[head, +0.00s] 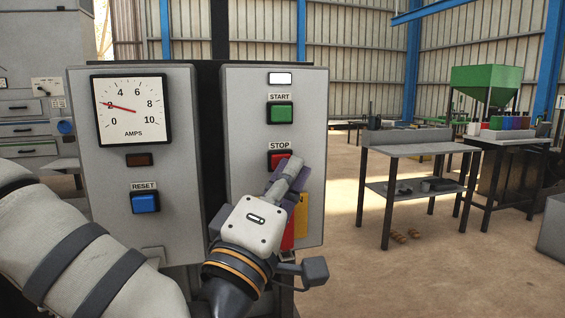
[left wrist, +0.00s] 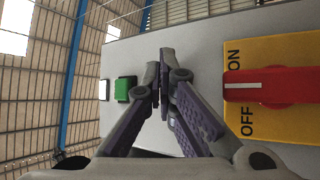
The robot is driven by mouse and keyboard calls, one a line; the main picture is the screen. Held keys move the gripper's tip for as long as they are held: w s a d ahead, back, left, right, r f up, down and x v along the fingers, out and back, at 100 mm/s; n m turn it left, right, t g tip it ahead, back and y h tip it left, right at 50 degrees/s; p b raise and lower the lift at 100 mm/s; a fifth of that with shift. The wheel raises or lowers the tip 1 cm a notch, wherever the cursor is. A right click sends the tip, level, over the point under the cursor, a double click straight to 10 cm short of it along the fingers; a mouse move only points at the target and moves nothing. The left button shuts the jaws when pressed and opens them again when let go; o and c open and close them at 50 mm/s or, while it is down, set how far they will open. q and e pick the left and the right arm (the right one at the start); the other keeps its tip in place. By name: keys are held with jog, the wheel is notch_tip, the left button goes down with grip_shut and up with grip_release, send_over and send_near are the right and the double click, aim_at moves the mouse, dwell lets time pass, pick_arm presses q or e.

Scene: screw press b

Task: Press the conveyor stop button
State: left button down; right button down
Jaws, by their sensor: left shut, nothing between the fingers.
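The red stop button (head: 278,158) sits under the STOP label on the right-hand grey panel (head: 243,150). Its lower right part is covered by my left gripper (head: 293,163) in the head view. The gripper is shut and empty, its fingertips pointing at the panel right by the button. I cannot tell whether they touch it. In the left wrist view the shut fingers (left wrist: 165,55) stand in front of the panel, between the green start button (left wrist: 123,89) and the red switch handle (left wrist: 268,86). The stop button is hidden behind them there. My right gripper is not in view.
The green start button (head: 280,113) and a lit white lamp (head: 280,78) are above. A yellow ON/OFF plate (left wrist: 285,50) with the red handle is below. The left panel has an amps gauge (head: 131,127) and a blue reset button (head: 145,202). A grey table (head: 420,149) stands right.

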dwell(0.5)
pick_arm(q)
jog(key=shift+s+d, duration=0.2)
jog(key=shift+s, duration=0.5)
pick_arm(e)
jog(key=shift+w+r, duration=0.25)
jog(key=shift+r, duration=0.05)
